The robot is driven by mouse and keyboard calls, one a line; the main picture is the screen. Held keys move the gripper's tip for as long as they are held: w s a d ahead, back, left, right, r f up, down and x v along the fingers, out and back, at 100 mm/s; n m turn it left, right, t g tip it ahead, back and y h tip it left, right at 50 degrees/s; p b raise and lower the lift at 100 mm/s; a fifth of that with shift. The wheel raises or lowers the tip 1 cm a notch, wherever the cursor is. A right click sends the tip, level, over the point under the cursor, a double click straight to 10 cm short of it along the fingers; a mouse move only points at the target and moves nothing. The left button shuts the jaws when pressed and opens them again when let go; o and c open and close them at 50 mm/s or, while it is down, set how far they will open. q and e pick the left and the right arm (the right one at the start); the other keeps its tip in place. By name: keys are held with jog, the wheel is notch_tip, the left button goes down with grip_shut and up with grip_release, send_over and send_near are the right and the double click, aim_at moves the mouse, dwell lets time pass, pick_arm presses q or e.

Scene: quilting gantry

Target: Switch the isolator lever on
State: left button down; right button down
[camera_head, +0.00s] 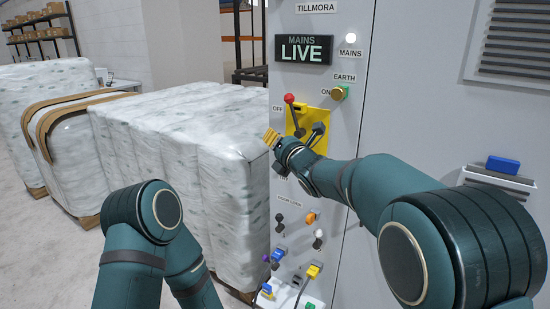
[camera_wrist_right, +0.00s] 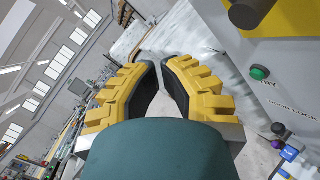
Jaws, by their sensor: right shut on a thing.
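The isolator lever (camera_head: 290,101) has a red ball end and sits on a yellow plate (camera_head: 320,146) on the grey panel. It leans up and left, on the side of the OFF label. The ON label is at the upper right of the plate. My right gripper (camera_head: 270,137) is left of the plate and below the red ball, apart from the ball. In the right wrist view its yellow fingers (camera_wrist_right: 161,68) are closed to a narrow gap; what they hold cannot be made out. My left arm shows, but its gripper does not.
The MAINS LIVE sign (camera_head: 303,49) and white MAINS lamp (camera_head: 351,38) are lit. Several small switches and plugs sit lower on the panel. Wrapped white bales (camera_head: 200,150) stand close on the left.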

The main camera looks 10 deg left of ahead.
jog(key=s+f, duration=0.3)
jog(key=shift+d+f, duration=0.15)
jog(key=shift+d, duration=0.25)
